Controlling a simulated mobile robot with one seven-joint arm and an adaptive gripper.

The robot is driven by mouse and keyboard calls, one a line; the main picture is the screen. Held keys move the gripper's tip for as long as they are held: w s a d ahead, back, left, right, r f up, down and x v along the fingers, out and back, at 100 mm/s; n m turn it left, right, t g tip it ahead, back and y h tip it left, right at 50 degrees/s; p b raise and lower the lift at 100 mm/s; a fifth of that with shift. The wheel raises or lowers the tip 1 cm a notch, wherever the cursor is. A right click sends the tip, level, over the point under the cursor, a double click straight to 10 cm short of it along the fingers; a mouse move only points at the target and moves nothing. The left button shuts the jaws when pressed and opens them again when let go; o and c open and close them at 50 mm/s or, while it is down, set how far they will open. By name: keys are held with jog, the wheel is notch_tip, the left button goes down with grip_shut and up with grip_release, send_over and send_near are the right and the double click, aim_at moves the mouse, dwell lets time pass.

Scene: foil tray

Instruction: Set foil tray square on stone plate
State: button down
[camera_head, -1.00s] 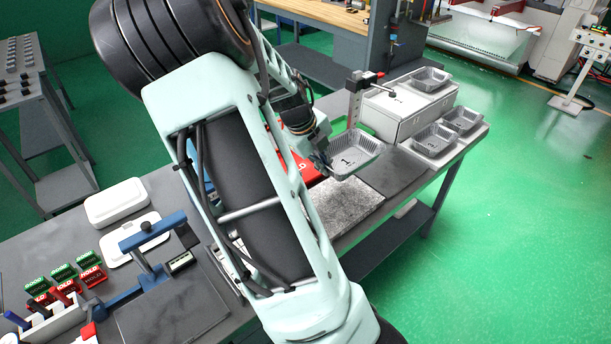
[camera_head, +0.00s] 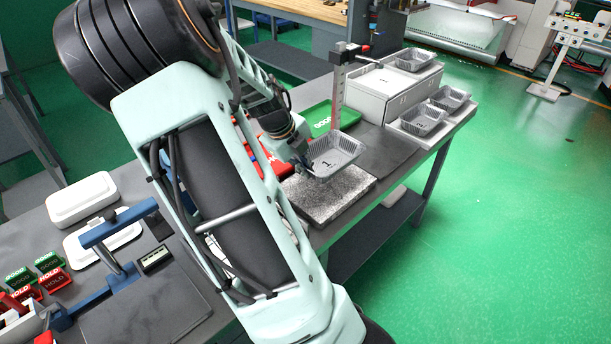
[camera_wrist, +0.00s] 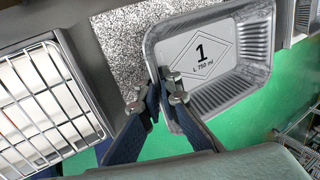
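The foil tray (camera_head: 336,152), grey with ribbed walls and a printed "1", hangs in the air over the stone plate (camera_head: 318,203), a speckled grey slab on the bench. My gripper (camera_head: 304,165) is shut on the tray's left rim. In the wrist view the two fingertips (camera_wrist: 157,92) pinch the tray's near left corner, and the tray (camera_wrist: 208,60) reads "1, L 750 ml". The stone plate (camera_wrist: 125,40) shows at the left of the tray there. The tray looks slightly above the plate and toward its far side; the exact gap is unclear.
A gauge post (camera_head: 339,88) stands behind the tray. A white cabinet (camera_head: 385,98) bears another foil tray (camera_head: 415,60); more trays sit on a white board (camera_head: 398,132). A dark mat (camera_head: 385,150) lies right of the plate. A green GOOD tray (camera_head: 322,113) is behind.

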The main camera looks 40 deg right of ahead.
jog(key=b, duration=0.4)
send_over(309, 194)
jog(key=a, duration=0.1)
jog(key=shift+a+f, duration=0.15)
jog(key=shift+f, duration=2.3)
jog(key=shift+f+b, duration=0.65)
jog(key=shift+f, duration=0.15)
jog(key=shift+f, duration=0.25)
jog(key=c, duration=2.1)
grip_release()
jog(key=v, duration=1.2)
